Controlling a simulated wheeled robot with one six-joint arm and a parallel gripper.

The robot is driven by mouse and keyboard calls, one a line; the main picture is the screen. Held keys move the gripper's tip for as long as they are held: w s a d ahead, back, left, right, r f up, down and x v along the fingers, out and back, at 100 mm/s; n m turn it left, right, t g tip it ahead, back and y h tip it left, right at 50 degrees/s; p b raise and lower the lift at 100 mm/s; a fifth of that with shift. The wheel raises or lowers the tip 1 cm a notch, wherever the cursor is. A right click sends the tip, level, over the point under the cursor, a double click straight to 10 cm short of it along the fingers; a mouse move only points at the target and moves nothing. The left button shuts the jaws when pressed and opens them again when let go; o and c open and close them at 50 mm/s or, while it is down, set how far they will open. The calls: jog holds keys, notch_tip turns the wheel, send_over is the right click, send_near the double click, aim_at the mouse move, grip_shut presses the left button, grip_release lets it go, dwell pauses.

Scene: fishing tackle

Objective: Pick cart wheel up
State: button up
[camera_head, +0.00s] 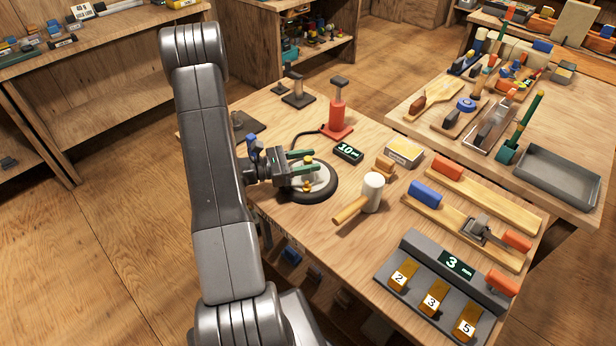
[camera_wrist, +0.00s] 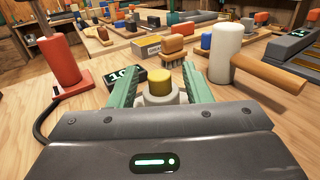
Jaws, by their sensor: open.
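The cart wheel (camera_head: 322,190) lies flat on the wooden table, with a dark tyre, a pale disc and a yellow-topped hub. My gripper (camera_head: 311,168) is over the wheel, with its green fingers open on either side of the hub. In the wrist view, the yellow hub top (camera_wrist: 160,77) stands between the two fingertips of my gripper (camera_wrist: 157,78), with a gap on each side. The gripper body hides most of the wheel in the wrist view.
A mallet (camera_head: 373,187) lies close to the wheel's right. A red pump (camera_head: 337,115) with a black hose and a display reading 10 (camera_head: 348,152) stand behind it. A yellow box (camera_head: 404,152), a brush (camera_head: 384,165) and a numbered rack (camera_head: 440,275) are further right.

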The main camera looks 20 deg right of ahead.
jog(key=shift+d, duration=0.1)
grip_shut()
jog(key=shift+r, duration=0.1)
dwell(0.3)
